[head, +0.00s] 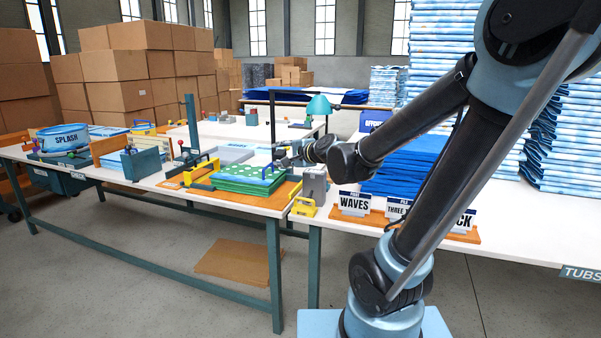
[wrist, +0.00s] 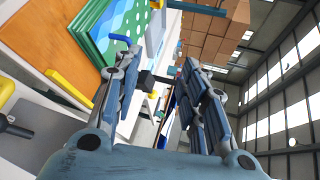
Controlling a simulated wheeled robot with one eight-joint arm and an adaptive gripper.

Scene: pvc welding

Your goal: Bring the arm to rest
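My arm reaches out from the right of the head view, bent at the elbow. My gripper (head: 283,153) is in the air beside the green patterned stack (head: 248,178) on the work table. In the wrist view, the two fingers of my gripper (wrist: 158,62) stand apart with nothing held between them. The green stack also shows there at upper left (wrist: 108,30), with a blue handle close to the left fingertip. I cannot tell whether they touch. My wrist hides part of the table behind it in the head view.
A grey block (head: 314,184) and a yellow clamp (head: 303,207) stand close to my gripper. Folded blue sheets (head: 410,165) and a sign reading WAVES (head: 354,203) are near my forearm. A teal lamp (head: 319,105) stands behind. Tall pale-blue stacks (head: 568,140) rise at the right.

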